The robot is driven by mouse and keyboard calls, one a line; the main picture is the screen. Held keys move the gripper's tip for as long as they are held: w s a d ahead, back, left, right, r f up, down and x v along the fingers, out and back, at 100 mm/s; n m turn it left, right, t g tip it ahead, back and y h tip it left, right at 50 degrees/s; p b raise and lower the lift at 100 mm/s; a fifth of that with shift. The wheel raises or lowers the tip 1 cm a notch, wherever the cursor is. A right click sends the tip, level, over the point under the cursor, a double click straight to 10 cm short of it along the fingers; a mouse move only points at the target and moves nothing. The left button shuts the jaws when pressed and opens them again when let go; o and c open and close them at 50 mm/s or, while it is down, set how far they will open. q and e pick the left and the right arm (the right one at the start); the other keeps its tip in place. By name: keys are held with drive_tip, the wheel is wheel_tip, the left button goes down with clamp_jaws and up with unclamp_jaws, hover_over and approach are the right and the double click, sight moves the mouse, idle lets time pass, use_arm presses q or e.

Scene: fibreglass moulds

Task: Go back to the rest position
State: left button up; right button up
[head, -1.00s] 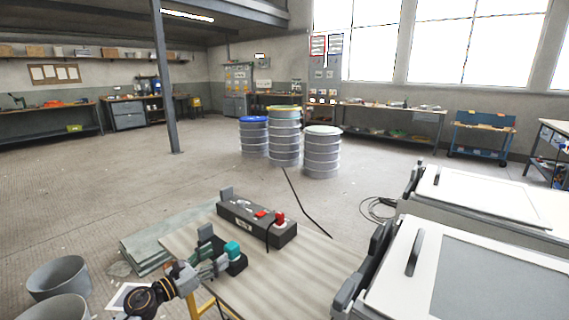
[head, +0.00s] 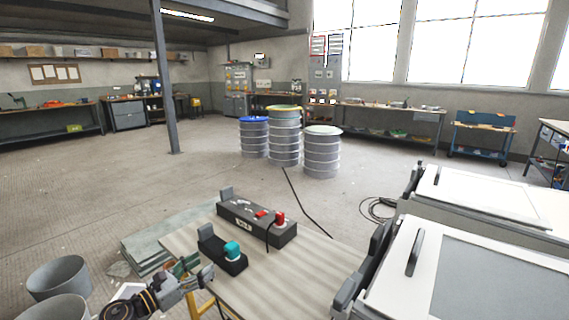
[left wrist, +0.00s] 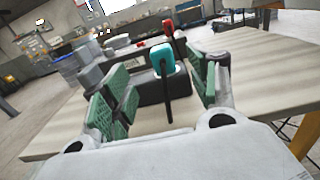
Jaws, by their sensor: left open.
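My left gripper (head: 192,270) is at the near left edge of the table in the head view, open with nothing between its fingers. In the left wrist view its green-padded fingers (left wrist: 165,95) stand apart. A small black device with a teal knob (head: 232,250) sits on the table just beyond the gripper; it also shows past the fingers in the left wrist view (left wrist: 163,60). A long dark box with a red switch (head: 255,221) lies behind it. My right gripper is not in view.
The striped table top (head: 270,285) has bare room at its near right. White machines with handles (head: 420,262) stand on the right. Grey buckets (head: 58,277) stand on the floor at left. Several drums (head: 322,153) stand farther back, with open floor around them.

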use_arm(q)
drive_tip(key=shift+n, duration=0.3)
